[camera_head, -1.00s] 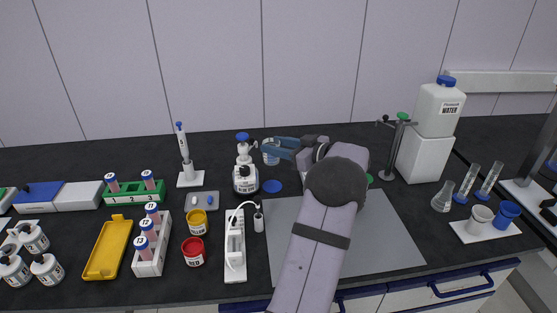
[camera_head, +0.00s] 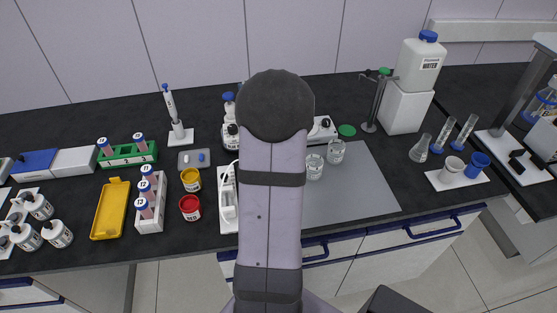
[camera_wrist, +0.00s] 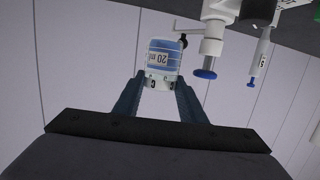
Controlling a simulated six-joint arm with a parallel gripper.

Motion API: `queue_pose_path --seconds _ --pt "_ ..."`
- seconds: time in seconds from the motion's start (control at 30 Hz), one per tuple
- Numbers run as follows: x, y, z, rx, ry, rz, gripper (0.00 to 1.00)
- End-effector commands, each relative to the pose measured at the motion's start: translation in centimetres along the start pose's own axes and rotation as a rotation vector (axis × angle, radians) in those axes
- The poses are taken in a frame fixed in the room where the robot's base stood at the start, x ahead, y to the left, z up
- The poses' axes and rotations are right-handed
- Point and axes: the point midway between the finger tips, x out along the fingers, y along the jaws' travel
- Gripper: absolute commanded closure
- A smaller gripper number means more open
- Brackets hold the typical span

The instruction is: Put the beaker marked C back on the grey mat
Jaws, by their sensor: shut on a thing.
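The beaker marked C (camera_wrist: 161,58) is held between the two blue fingers of my gripper (camera_wrist: 158,84) in the wrist view. The wrist picture is upside down, with the bench at the top. The beaker shows a 20 ml label, a letter C near its rim and blue colour inside. In the head view my arm hides both gripper and held beaker. The grey mat (camera_head: 365,195) lies right of my arm, which covers its left part. Two clear beakers stand on its back part, a nearer one (camera_head: 314,167) and a farther one (camera_head: 336,151).
A dispenser bottle (camera_wrist: 213,38) and a pipette (camera_wrist: 260,60) are close to the held beaker in the wrist view. A clamp stand (camera_head: 372,105) and water container (camera_head: 418,66) stand behind the mat. The mat's front right is clear.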

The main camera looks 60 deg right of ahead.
Motion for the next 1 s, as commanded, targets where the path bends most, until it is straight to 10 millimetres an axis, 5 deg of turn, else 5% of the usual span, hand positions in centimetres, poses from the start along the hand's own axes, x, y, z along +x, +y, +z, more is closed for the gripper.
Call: queue_pose_path --seconds 0.37,0.8,1.0 --pt "-3.6 0.4 2.8 0.052 -0.005 0.255 0.91" --pt "-11.6 2.0 7.4 0.107 -0.001 0.54 0.91" --pt "-12.6 2.3 7.9 0.114 0.002 0.568 0.91"
